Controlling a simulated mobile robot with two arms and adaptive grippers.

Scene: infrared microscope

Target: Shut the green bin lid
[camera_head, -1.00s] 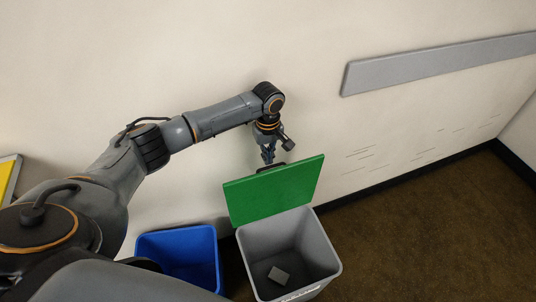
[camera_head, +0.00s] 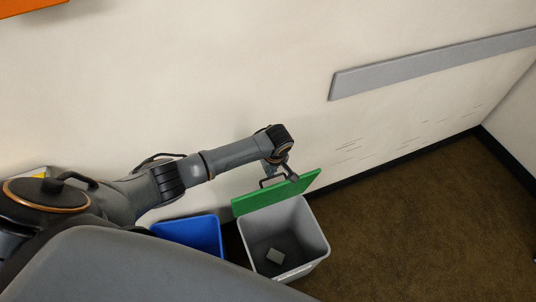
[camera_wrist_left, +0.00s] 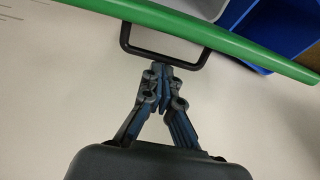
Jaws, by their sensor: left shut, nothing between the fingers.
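The green lid (camera_head: 278,194) stands raised at the wall-side rim of the grey bin (camera_head: 318,235), and the bin is open. The lid looks thin and nearly edge-on in the head view. A black loop handle (camera_wrist_left: 165,58) is on its wall-facing side. The green lid (camera_wrist_left: 215,38) also crosses the top of the wrist view. My left gripper (camera_wrist_left: 161,74) is shut and empty, its fingertips at the handle's crossbar. I cannot tell whether they touch it. In the head view the left gripper (camera_head: 278,172) is behind the lid, its tips partly hidden. My right gripper is not in view.
A blue bin (camera_head: 192,235) stands left of the grey bin. The wall is close behind, with a grey rail (camera_head: 430,65). The brown floor (camera_head: 400,220) to the right is clear.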

